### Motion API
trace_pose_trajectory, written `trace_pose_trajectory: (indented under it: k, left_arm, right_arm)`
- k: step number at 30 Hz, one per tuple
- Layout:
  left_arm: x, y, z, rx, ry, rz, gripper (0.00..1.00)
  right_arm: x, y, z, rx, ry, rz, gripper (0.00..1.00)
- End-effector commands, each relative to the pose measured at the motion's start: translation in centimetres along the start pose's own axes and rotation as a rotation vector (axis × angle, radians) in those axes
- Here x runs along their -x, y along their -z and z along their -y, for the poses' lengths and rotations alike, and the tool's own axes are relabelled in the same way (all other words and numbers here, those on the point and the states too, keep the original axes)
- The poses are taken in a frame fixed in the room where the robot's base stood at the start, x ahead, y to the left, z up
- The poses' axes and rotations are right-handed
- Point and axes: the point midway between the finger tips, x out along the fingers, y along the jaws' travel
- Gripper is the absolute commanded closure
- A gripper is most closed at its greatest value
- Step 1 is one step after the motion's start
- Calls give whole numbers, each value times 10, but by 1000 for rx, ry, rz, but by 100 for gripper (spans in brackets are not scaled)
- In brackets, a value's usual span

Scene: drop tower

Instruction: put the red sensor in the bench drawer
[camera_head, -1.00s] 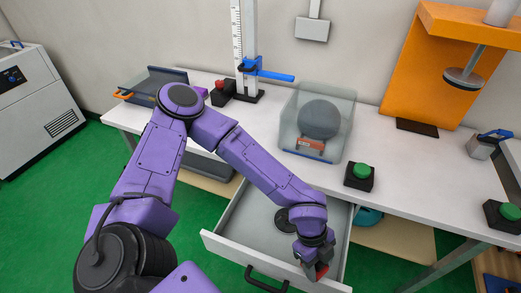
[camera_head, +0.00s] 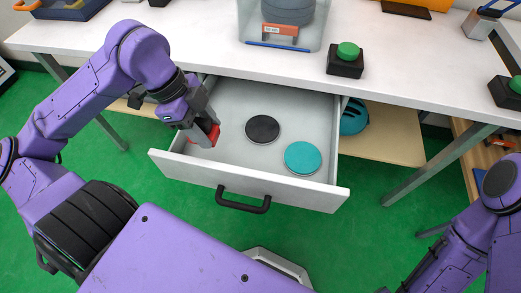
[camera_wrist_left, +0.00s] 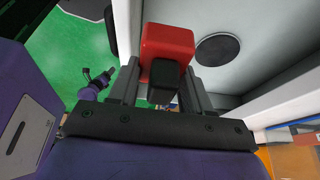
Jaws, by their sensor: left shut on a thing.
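The red sensor (camera_head: 211,137) is a small red block with a dark part. My left gripper (camera_head: 206,133) is shut on it at the left side of the bench drawer (camera_head: 300,115). In the left wrist view the red sensor (camera_wrist_left: 168,40) sits between the fingers, with the drawer's pale floor beyond it. The drawer is pulled open under the bench. A black disc (camera_head: 262,129) and a teal disc (camera_head: 302,158) lie in it. The sensor seems held above the drawer floor; its height is hard to judge. My right arm shows at the right edge, without its gripper.
The white bench top (camera_head: 190,45) overhangs the drawer's back. A clear bin (camera_head: 270,42) and a green button (camera_head: 346,59) stand on it. The drawer's front handle (camera_head: 243,203) faces me. The drawer's right back floor is bare.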

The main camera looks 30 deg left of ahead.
Motion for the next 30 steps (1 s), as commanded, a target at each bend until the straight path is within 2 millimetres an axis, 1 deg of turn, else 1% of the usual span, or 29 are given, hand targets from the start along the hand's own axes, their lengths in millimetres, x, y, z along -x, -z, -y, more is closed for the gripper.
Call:
trace_pose_trajectory:
  k: [1, 5, 6, 10, 14, 17, 18, 21, 22, 24, 28, 30]
  left_arm:
    - [-4, 0, -3, -5, 1, 0, 97]
    - [-8, 12, 0, -11, -4, 9, 97]
    - [-13, 17, 3, -9, -4, 10, 97]
    - [-32, 29, 12, -7, -6, 16, 97]
    - [-50, 40, 20, -4, -8, 17, 97]
    - [-67, 52, 28, -2, -10, 16, 97]
    - [-74, 59, 30, -4, -12, 14, 97]
    - [-106, 66, 38, -2, -14, 11, 97]
    - [-112, 68, 40, -2, -13, 11, 97]
    - [-125, 73, 44, -4, -10, 6, 97]
    - [-137, 77, 49, -2, -7, 4, 97]
    - [-150, 78, 50, -2, -9, 4, 97]
  right_arm:
    - [-6, -2, 1, 0, 0, 0, 41]
    - [2, 1, 0, 0, 0, 0, 41]
    - [6, 3, 0, 0, 0, 0, 41]
    - [8, 4, -1, 0, 0, -1, 41]
    - [3, 2, 0, 0, 0, 0, 41]
    - [-2, -1, 0, 0, 0, 0, 41]
    - [-4, -1, 0, 0, 0, 0, 41]
    - [-12, -5, 1, 0, 0, 0, 41]
    - [-14, -6, 1, 0, 0, 0, 41]
    - [-16, -6, 2, 0, 0, 0, 41]
    - [-18, -7, 2, 0, 0, 0, 41]
    - [-21, -9, 2, 0, 0, 0, 41]
